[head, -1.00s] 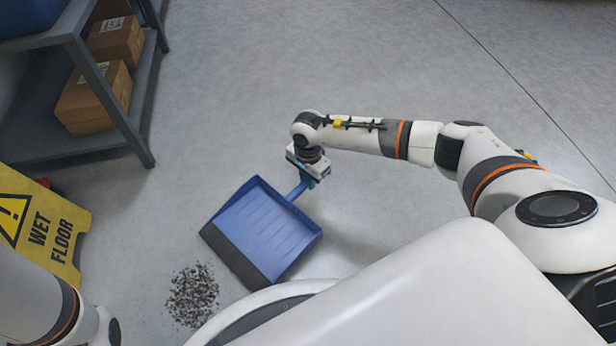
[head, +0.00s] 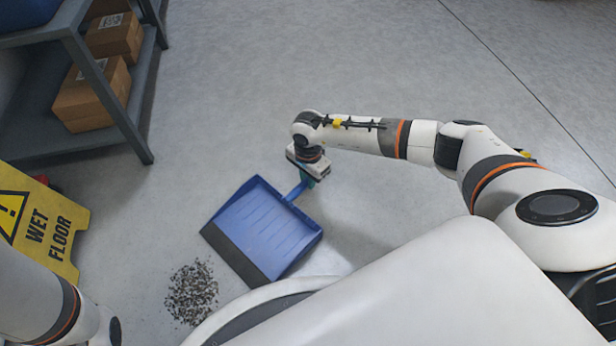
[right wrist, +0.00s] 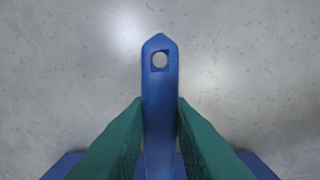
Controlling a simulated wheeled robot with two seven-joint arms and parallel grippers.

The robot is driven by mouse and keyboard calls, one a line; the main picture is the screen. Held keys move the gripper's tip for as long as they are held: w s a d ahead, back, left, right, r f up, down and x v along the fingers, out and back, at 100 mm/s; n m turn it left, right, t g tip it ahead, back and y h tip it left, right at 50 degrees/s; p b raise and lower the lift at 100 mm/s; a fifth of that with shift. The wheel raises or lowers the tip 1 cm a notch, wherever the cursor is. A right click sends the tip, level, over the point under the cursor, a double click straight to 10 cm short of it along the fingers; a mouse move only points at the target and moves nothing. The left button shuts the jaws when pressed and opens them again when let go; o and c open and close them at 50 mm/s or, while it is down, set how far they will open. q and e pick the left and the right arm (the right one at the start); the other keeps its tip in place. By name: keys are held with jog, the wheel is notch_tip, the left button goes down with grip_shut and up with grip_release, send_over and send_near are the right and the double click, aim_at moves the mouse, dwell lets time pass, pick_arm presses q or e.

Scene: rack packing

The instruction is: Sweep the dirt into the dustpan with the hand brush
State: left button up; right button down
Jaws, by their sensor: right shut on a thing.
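The blue dustpan (head: 265,228) lies on the floor in the head view, its dark front lip facing the lower left. The dirt (head: 191,293) is a loose patch of dark and pale specks on the floor, just left of that lip and apart from it. My right gripper (head: 303,184) is shut on the dustpan's handle (head: 293,192). In the right wrist view, the green fingers press both sides of the blue handle (right wrist: 160,90), which has a hole at its end. My left arm shows at the lower left, but its gripper is out of view. I see no hand brush.
A yellow wet floor sign (head: 45,225) stands at the left, near the dirt. A grey shelf (head: 125,125) with cardboard boxes (head: 92,97) stands at the upper left. The floor beyond the dustpan is clear.

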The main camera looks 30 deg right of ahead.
jog(key=shift+f, duration=0.3)
jog(key=c, duration=1.2)
grip_release()
